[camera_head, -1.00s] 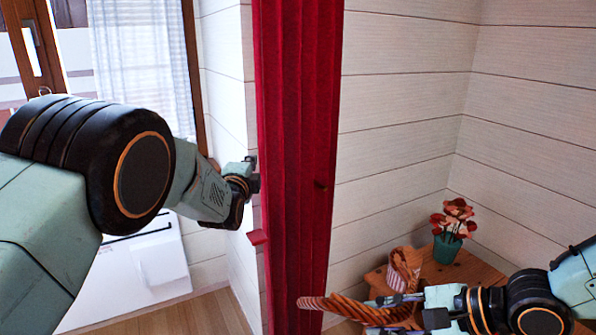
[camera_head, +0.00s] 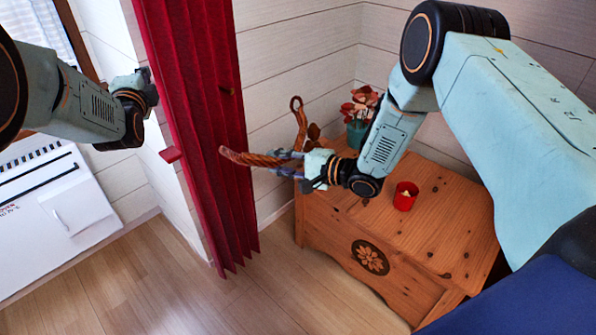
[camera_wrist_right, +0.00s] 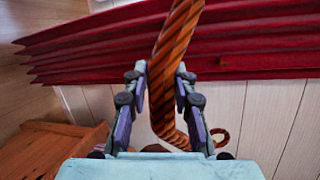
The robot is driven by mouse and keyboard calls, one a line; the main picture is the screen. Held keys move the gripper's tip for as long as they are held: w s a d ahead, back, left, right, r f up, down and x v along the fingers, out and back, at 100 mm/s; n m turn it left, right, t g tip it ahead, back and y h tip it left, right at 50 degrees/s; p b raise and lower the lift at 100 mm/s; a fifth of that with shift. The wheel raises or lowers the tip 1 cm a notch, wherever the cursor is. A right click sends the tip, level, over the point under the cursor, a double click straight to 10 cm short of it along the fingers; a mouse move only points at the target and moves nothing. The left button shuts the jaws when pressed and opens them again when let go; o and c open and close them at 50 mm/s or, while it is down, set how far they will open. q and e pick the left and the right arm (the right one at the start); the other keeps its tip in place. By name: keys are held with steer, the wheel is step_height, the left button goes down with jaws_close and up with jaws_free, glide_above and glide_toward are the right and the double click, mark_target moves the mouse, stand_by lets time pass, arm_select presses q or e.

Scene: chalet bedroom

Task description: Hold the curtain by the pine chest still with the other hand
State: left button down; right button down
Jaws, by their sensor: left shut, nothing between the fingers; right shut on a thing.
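The red pleated curtain (camera_head: 200,120) hangs from the top of the head view almost to the floor. It also runs across the right wrist view (camera_wrist_right: 250,45). My left gripper (camera_head: 151,84) is shut and empty at the curtain's left edge; I cannot tell whether it touches the cloth. My right gripper (camera_head: 296,160) is shut on a twisted orange-brown rope (camera_head: 247,158). The rope's left end lies in front of the curtain's right part, and its other end curls up in a loop. The rope passes between the fingers in the right wrist view (camera_wrist_right: 172,60). The pine chest (camera_head: 440,215) stands right of the curtain.
On the chest are a red candle cup (camera_head: 405,197) and a teal pot with red flowers (camera_head: 357,132). The wooden floor (camera_head: 150,280) in front is clear.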

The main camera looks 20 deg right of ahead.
steer(key=w+a+n+t+y, duration=0.1)
steer(key=w+a+n+y, duration=0.3)
steer(key=a, duration=0.7)
steer(key=w+a+f+h, duration=0.1)
steer(key=w+a, duration=0.3)
steer(key=w, duration=0.5)
steer(key=shift+w+f+m+t, duration=0.25)
steer(key=shift+f+m+t, duration=0.05)
steer(key=shift+f, duration=0.15)
steer(key=shift+s+a+f, duration=0.1)
steer(key=shift+s+f, duration=0.05)
steer(key=shift+f, duration=0.3)
stand_by(0.4)
steer(key=c, duration=1.4)
jaws_free()
steer(key=shift+a, duration=0.1)
steer(key=o, duration=0.4)
steer(key=shift+r, duration=0.15)
steer(key=shift+d, duration=0.2)
steer(key=shift+s+a+r+v, duration=0.1)
steer(key=shift+r+v, duration=0.05)
steer(key=shift+v, duration=1.8)
steer(key=shift+s+a+r+v, duration=0.1)
steer(key=shift+v, duration=1.85)
steer(key=shift+s+a+r+v, duration=0.1)
steer(key=shift+r+v, duration=0.05)
steer(key=shift+v, duration=1.85)
